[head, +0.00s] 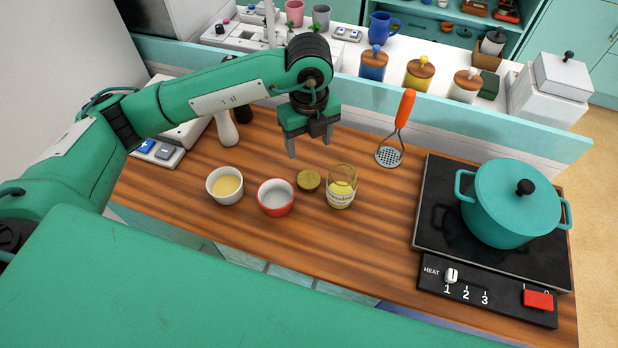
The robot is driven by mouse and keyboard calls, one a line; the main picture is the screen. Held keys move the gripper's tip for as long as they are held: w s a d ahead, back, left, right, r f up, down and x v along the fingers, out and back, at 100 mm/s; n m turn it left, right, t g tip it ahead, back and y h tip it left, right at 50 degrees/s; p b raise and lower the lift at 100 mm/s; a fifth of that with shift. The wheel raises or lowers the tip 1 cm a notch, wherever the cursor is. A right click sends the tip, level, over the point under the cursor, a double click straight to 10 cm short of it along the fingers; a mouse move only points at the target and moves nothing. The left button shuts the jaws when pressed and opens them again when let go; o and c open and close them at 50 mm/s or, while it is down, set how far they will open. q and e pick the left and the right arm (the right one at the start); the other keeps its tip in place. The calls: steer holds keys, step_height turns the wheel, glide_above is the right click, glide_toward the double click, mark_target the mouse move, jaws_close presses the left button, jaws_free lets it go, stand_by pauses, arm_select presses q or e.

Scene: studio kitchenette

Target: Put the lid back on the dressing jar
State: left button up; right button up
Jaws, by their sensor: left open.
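The dressing jar (341,188) is a small glass jar with a pale label and yellow contents. It stands upright and open-topped on the wooden counter. The lid (308,180), a round olive-gold disc, lies on the counter just left of the jar, close beside it. My left gripper (309,147) hangs above the counter, behind and above the lid in the picture, fingers pointing down. It is open and empty, apart from both lid and jar. My right gripper is not in view.
A red bowl (276,197) and a white bowl (225,186) with yellow contents stand left of the lid. An orange-handled masher (396,130) is behind right. A teal pot (515,205) sits on the black hob (430,215). Counter between jar and hob is clear.

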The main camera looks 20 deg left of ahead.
arm_select(q)
glide_above(309, 179)
step_height(309, 179, down, 4)
steer(key=f+p, duration=0.1)
steer(key=f, duration=0.3)
steer(key=shift+s, duration=0.2)
steer(key=shift+f, duration=0.25)
steer(key=shift+f+p, duration=0.35)
steer(key=shift+f, duration=0.1)
steer(key=f, duration=0.1)
steer(key=f+p, duration=0.1)
steer(key=f, duration=0.1)
steer(key=shift+w+f, duration=0.2)
steer(key=shift+f, duration=0.5)
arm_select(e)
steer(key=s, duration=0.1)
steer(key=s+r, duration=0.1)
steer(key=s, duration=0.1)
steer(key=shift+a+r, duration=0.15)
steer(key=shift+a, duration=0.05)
